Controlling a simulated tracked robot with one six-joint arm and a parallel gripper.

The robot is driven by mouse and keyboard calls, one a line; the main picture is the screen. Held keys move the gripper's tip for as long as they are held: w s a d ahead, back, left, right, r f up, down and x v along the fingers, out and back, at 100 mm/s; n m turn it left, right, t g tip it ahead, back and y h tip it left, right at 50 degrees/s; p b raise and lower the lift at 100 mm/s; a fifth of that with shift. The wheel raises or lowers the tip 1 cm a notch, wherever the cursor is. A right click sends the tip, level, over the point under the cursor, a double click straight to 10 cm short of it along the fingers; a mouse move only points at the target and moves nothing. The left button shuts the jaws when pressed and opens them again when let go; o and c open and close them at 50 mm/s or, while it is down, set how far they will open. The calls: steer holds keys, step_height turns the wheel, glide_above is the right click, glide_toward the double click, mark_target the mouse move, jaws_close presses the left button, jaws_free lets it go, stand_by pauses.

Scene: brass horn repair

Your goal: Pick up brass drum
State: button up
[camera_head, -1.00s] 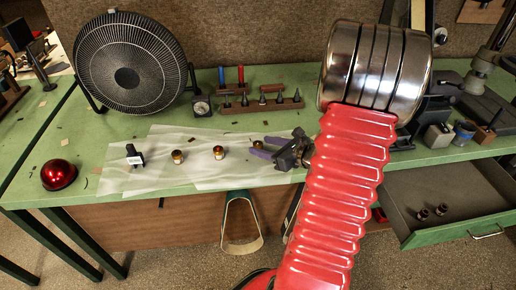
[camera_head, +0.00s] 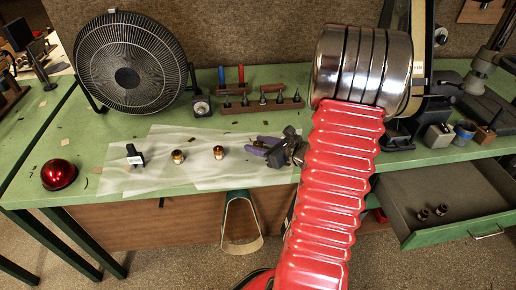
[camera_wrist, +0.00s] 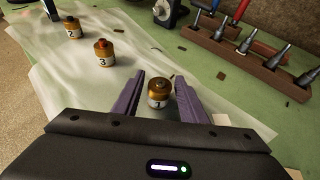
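Three small brass drums with white number labels stand on a translucent sheet on the green bench. Drum 1 (camera_wrist: 159,92) is upright between the purple fingers of my gripper (camera_wrist: 158,90), with a narrow gap visible on each side. In the head view my gripper (camera_head: 258,151) is low over the sheet, and drum 1 (camera_head: 258,144) is partly hidden behind its fingers. Drum 3 (camera_wrist: 104,54) stands to the left, also in the head view (camera_head: 219,153). Drum 2 (camera_wrist: 74,28) is farther left (camera_head: 178,156). My gripper is open.
A wooden rack of tools (camera_head: 262,105) stands behind the drums. A black fan (camera_head: 130,62) is at the back left, a red dome (camera_head: 58,174) at the front left. A black labelled part (camera_head: 134,155) lies on the sheet. An open drawer (camera_head: 450,205) is at right.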

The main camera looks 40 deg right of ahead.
mark_target(258, 143)
steer(key=c, duration=0.9)
steer(key=shift+r, duration=0.1)
steer(key=shift+r, duration=4.95)
